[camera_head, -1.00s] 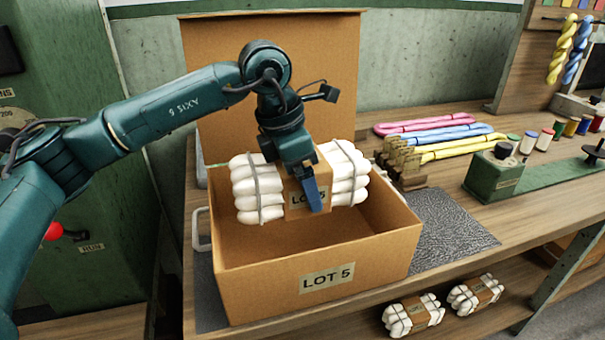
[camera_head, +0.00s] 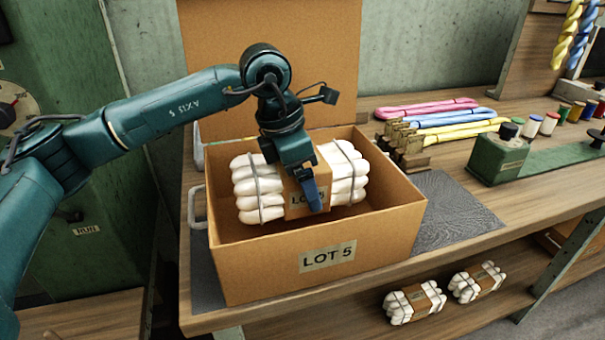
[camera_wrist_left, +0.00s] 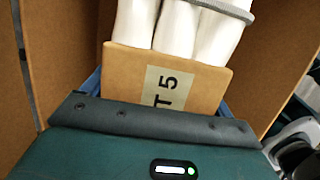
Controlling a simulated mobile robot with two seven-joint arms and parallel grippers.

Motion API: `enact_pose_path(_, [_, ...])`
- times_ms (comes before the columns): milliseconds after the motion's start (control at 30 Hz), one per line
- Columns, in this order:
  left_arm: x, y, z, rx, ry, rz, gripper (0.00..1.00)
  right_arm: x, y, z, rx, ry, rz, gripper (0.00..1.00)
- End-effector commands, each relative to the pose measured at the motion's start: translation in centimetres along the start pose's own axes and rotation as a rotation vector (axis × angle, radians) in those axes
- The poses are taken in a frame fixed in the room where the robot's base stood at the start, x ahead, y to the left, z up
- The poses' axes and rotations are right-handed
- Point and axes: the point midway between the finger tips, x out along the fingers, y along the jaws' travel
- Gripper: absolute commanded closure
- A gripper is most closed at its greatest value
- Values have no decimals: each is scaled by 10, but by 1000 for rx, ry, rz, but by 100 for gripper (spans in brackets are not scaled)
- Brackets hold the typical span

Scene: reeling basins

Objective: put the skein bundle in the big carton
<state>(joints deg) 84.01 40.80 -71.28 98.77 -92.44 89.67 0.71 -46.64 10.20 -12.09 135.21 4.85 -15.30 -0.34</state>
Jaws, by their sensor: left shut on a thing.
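The skein bundle (camera_head: 258,188) is several white skeins tied with grey cords, with a brown band marked LOT 5 around its middle. My left gripper (camera_head: 312,192) is shut on the band from above. The bundle is inside the walls of the open big carton (camera_head: 270,278), below its rim at the back. I cannot tell whether it touches the carton floor. The carton's lid stands up behind. In the left wrist view, the band (camera_wrist_left: 140,75) sits between the blue fingers, with white skeins (camera_wrist_left: 180,25) beyond it. My right gripper is not in view.
The carton stands on a dark mat (camera_head: 445,212) on a wooden bench. Pink, blue and yellow skeins (camera_head: 440,118) lie to the right, near a green device (camera_head: 498,155) and several spools. Two more white bundles (camera_head: 412,303) lie on the lower shelf.

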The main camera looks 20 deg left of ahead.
Motion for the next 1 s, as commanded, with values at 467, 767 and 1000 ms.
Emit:
enact_pose_path(467, [22,0,-6,1,-4,3,65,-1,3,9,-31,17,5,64])
enact_pose_path(767, [35,0,-9,1,-4,3,65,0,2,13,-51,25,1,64])
enact_pose_path(1000, [43,0,-12,1,-4,2,65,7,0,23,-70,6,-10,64])
